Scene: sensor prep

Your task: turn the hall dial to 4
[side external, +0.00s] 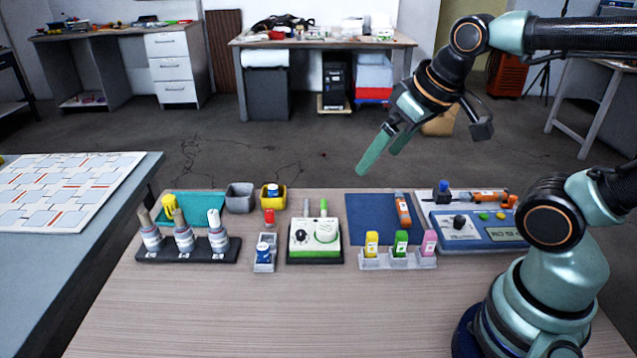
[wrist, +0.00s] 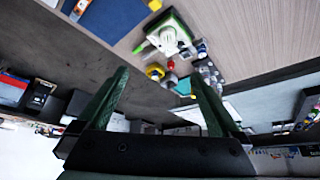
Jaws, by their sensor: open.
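A white box with a green lower edge (side external: 315,241) stands on a dark base at the middle of the table. It has a black knob (side external: 302,237) at its left and a pale green round dial face at its right. A blue panel (side external: 470,232) at the right also has a black knob (side external: 459,222). No label is readable, so I cannot tell which is the hall dial. My gripper (side external: 380,158) is open and empty, high above the table's back edge, right of the white box. In the wrist view the box (wrist: 166,38) shows beyond the open fingers.
The table's front is clear.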

